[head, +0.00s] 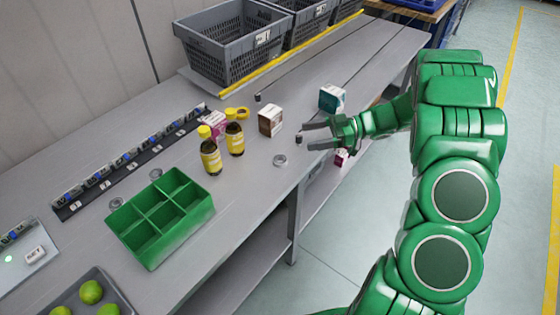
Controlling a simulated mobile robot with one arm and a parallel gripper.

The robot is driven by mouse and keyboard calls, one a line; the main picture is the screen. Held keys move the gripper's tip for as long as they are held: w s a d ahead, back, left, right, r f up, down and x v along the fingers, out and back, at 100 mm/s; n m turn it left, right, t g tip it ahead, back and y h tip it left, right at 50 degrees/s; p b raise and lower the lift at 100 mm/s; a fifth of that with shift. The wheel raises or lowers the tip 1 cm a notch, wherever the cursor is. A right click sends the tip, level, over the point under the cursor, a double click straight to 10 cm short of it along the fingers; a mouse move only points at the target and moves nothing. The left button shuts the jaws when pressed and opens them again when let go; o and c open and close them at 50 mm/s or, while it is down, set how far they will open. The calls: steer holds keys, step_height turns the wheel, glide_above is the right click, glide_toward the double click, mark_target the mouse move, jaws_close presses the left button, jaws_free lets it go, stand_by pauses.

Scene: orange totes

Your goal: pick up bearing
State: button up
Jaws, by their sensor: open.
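A small silver ring-shaped part, likely the bearing (280,160), lies flat on the grey workbench (340,75) near its front edge. Two similar round grey parts lie farther left, one (155,174) behind the green divided tray and one (115,204) at its left corner. My gripper (306,136) is open, reaching in from the right above the bench edge. Its fingers point left, to the upper right of the nearest ring and apart from it. A small dark piece (299,138) shows at the fingertips; I cannot tell whether it touches them.
A green divided tray (135,239) and yellow-capped bottles (211,158) stand left of the ring. A white-brown box (270,121) and a teal box (332,99) stand behind my gripper. Grey crates (225,58) line the back. Lower left, a tray (122,298) holds green fruit.

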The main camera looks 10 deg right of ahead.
glide_toward(285, 159)
steer(key=shift+w+a+f, duration=0.15)
steer(key=shift+a+f, duration=0.15)
steer(key=shift+a, duration=0.5)
steer(key=shift+a+f, duration=0.2)
steer(key=shift+a, duration=1.65)
steer(key=shift+a+f, duration=0.25)
steer(key=shift+a, duration=1.65)
steer(key=shift+c, duration=0.3)
steer(key=c, duration=1.1)
